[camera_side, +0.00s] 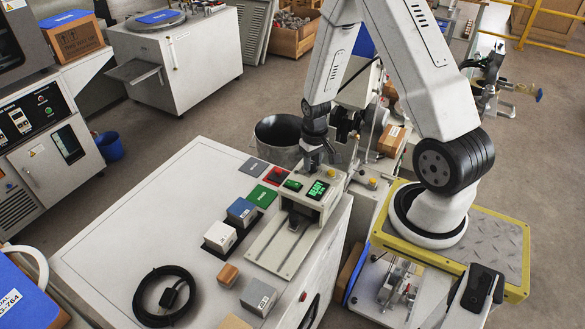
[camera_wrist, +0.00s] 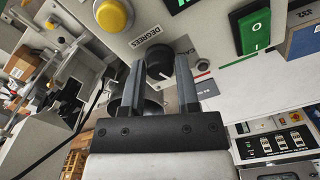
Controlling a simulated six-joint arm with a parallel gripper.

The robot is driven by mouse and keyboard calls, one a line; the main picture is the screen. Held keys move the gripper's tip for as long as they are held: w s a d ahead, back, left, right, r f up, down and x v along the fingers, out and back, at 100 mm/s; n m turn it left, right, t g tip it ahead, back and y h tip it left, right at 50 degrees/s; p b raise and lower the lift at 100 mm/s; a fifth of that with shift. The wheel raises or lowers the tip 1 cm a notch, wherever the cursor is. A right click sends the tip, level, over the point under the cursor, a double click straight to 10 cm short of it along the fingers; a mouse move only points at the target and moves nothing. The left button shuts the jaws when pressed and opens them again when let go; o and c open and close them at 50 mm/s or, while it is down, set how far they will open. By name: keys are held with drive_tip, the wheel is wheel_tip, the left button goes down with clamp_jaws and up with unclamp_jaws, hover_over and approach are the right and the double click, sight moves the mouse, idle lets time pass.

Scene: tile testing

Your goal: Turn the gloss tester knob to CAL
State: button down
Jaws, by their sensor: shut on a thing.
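The gloss tester (camera_side: 265,250) stands on the white bench, with a lit green display (camera_side: 318,189) on its panel. In the wrist view its black round knob (camera_wrist: 159,60) sits between my fingertips, below a DEGREES label (camera_wrist: 145,36). A short white line shows on the knob; I cannot read which setting it points to. My gripper (camera_wrist: 160,72) is shut on the knob, one finger on each side. In the side view my gripper (camera_side: 319,158) is over the back of the tester and hides the knob.
A yellow button (camera_wrist: 113,15) and a green switch (camera_wrist: 254,32) are near the knob. Tiles and small boxes, including a blue one (camera_side: 242,211), lie left of the tester. A coiled black cable (camera_side: 167,296) lies on the bench. A dark bin (camera_side: 278,135) stands behind.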

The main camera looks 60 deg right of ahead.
sight(313, 164)
drive_tip(key=n, duration=0.4)
drive_tip(key=shift+n, duration=0.3)
drive_tip(key=n, duration=0.4)
drive_tip(key=shift+n, duration=0.4)
drive_tip(key=shift+c, duration=1.7)
unclamp_jaws()
drive_tip(key=shift+r, duration=0.2)
drive_tip(key=shift+r, duration=3.75)
